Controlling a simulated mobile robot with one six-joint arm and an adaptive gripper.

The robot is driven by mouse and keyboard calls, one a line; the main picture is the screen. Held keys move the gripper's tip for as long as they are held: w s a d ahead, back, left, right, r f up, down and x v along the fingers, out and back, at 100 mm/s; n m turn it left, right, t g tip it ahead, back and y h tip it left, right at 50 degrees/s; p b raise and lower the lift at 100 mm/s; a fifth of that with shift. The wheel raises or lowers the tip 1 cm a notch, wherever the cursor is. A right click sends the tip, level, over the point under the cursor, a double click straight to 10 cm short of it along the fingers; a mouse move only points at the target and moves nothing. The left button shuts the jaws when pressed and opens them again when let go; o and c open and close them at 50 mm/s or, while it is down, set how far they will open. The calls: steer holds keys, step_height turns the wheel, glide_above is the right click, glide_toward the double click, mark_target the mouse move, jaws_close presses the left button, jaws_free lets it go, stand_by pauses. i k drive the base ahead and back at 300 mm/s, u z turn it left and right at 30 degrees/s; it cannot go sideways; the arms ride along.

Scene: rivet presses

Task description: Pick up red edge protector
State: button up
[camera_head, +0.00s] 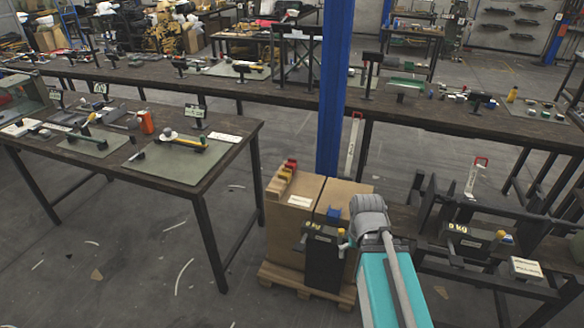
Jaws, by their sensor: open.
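A small red edge protector (291,164) sits on the left part of the top of a cardboard box stack, at the far end of a short row of similar pieces. A yellow piece (285,173) and brownish pieces (275,186) lie in front of it in the row. My arm (385,270), teal and grey, rises from the bottom of the view to the right of the boxes. I cannot make out my gripper; no fingers show near the red piece.
The cardboard boxes (285,235) stand on a wooden pallet (285,280). A blue post (334,90) rises behind them. A dark unit (323,262) is in front. A table (228,165) stands left, a long bench (280,93) behind, black racks right. Floor between left table and boxes is mostly clear.

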mark_target(291, 167)
steer(key=k, duration=0.65)
steer(key=u, duration=0.4)
steer(key=i, duration=0.85)
steer(key=u, duration=0.35)
steer(key=i, duration=1.45)
steer(key=z, duration=0.75)
